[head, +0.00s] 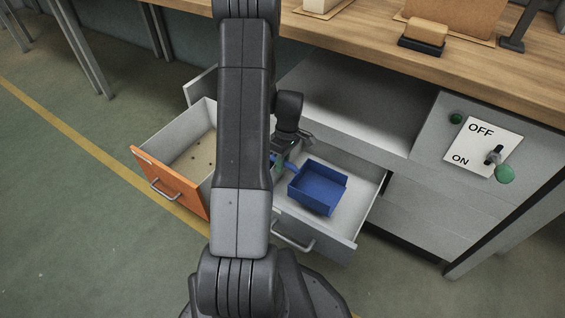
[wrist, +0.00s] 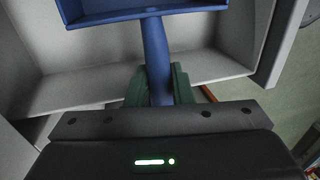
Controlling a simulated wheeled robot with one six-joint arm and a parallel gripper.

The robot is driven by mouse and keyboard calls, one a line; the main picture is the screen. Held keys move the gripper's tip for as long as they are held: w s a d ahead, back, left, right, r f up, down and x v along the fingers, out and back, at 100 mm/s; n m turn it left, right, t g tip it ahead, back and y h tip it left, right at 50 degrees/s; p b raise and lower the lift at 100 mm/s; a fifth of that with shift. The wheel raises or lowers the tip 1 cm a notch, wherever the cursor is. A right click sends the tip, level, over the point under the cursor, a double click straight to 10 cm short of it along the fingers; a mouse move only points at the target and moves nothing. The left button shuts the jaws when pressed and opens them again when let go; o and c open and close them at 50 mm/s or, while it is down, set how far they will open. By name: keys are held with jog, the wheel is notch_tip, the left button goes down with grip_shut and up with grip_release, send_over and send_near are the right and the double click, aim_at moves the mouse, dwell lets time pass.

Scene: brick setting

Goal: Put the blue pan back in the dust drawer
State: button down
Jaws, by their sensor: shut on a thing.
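The blue pan (head: 318,187) is a square tray with a short handle. In the head view it is inside or just over the open grey drawer (head: 361,205); I cannot tell whether it touches the floor. My gripper (head: 284,161) is shut on the handle, at the pan's left. In the wrist view the green fingers of my gripper (wrist: 158,88) clasp the blue handle, and the pan (wrist: 135,12) reaches past the top edge. An open drawer with an orange front (head: 168,182) is to the left, with dark specks on its tan floor. My arm hides part of both drawers.
A wooden worktop (head: 460,65) runs above the drawers, with a brush-like block (head: 424,34) on it. An OFF/ON switch panel (head: 482,145) is on the cabinet at right. An open grey bay (head: 350,105) lies behind the grey drawer.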

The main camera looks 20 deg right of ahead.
jog(key=shift+f, duration=0.35)
jog(key=c, duration=1.3)
grip_release()
jog(key=p+v, duration=0.3)
jog(key=v, duration=0.9)
jog(key=shift+r+p, duration=0.35)
jog(key=shift+r, duration=0.05)
